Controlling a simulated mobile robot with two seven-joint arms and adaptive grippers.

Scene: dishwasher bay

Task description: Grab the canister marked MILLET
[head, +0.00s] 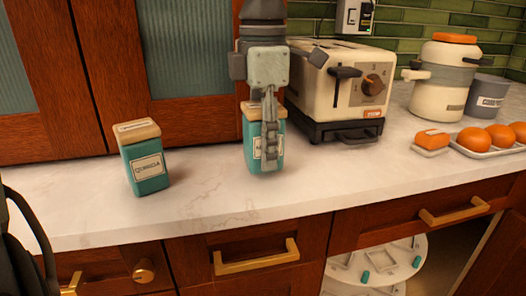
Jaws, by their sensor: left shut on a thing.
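A teal canister with a wooden lid (249,152) is upright over the counter near the toaster. Its label is mostly covered by my gripper; what shows seems to start with M. My left gripper (268,150) comes down from above and is shut on this canister, its fingers in front of it. I cannot tell whether the canister's base touches the counter. A second teal canister, marked QUINOA (147,170), stands on the counter to the left, apart from the gripper. My right gripper is not in view.
A cream toaster (345,85) stands close on the right. Beyond it are a cream jar with an orange lid (445,80), a grey cup (486,98), an orange-topped dish (431,141) and a tray (488,153) of oranges. The marble counter's front (225,210) is clear.

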